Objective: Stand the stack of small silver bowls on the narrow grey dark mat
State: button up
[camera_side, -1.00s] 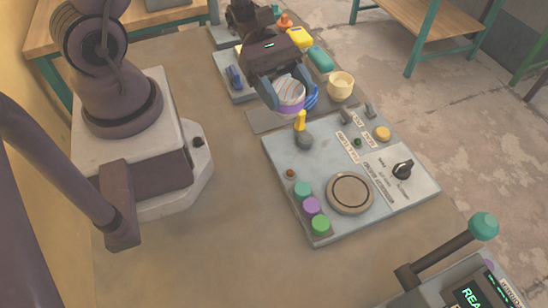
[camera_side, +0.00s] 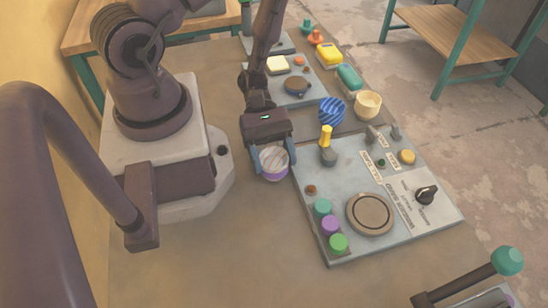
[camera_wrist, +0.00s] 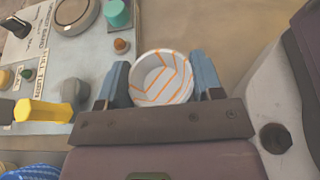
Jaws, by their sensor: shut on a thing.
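My gripper (camera_side: 271,160) is shut on a small round bowl (camera_side: 273,166), whitish with a purple lower band, left of the control panel. The wrist view shows this bowl (camera_wrist: 161,78) between the blue fingers, its pale inside marked with orange lines. I cannot tell whether it is one bowl or a stack, and no plainly silver bowls show. The dark grey narrow mat (camera_side: 349,124) lies behind the control panel. A blue striped bowl (camera_side: 332,110) and a cream cup (camera_side: 367,104) stand at the mat.
The control panel (camera_side: 345,178) has a yellow-topped lever (camera_side: 326,136), several coloured buttons and a round plate (camera_side: 370,214). Another panel (camera_side: 303,91) lies behind the mat, near a green block (camera_side: 349,77) and a yellow block (camera_side: 328,54).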

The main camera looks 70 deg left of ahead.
jog(key=shift+f, duration=0.25)
jog(key=shift+f, duration=0.1)
jog(key=o, duration=1)
